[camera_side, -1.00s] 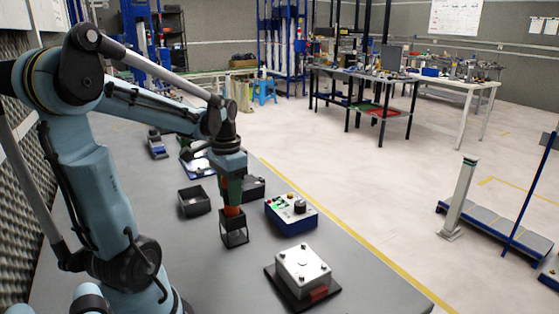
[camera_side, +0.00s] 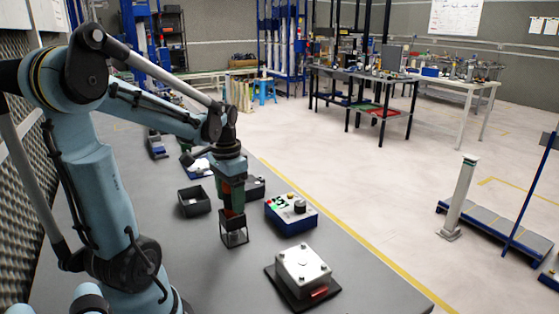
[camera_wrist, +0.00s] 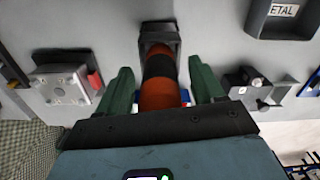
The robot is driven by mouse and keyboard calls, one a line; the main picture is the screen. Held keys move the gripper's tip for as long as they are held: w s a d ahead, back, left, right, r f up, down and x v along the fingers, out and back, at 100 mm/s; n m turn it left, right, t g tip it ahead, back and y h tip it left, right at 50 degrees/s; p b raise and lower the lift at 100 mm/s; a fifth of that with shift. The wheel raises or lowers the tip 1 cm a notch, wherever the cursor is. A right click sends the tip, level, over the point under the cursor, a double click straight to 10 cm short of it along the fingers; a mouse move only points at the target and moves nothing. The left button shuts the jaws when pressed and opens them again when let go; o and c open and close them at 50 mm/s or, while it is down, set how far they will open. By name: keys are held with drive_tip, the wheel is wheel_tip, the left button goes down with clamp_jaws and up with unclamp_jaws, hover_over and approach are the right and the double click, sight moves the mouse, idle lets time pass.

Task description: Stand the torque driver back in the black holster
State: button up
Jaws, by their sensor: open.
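The torque driver (camera_wrist: 159,65), orange with a black band, stands in the black holster (camera_wrist: 172,30) in the wrist view. Its lower end is inside the holster and its upper end is hidden under my gripper body. In the side view the holster (camera_side: 234,240) is a small open black frame on the grey table, directly below my gripper (camera_side: 231,204). In the wrist view my gripper (camera_wrist: 162,82) is open, with one green finger on each side of the driver. Gaps show between the fingers and the driver. The driver looks about upright.
A blue control box (camera_side: 291,215) stands right of the holster. A grey metal box (camera_side: 303,268) on a black plate is nearer the front. A clipboard (camera_side: 197,168) lies farther back.

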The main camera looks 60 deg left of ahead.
wheel_tip(320, 180, up, 12)
drive_tip(key=shift+r, duration=0.1)
idle(0.6)
drive_tip(key=w+d+f+t, duration=0.1)
drive_tip(key=d+f+t, duration=0.1)
drive_tip(key=d, duration=0.4)
drive_tip(key=w+d+f+m+t, duration=0.1)
drive_tip(key=w+d+f+t, duration=0.1)
drive_tip(key=d+f, duration=0.2)
drive_tip(key=w+d+f+t, duration=0.2)
drive_tip(key=d+f+t, duration=0.1)
drive_tip(key=d, duration=0.7)
drive_tip(key=shift+w+m, duration=0.25)
drive_tip(key=shift+m, duration=0.15)
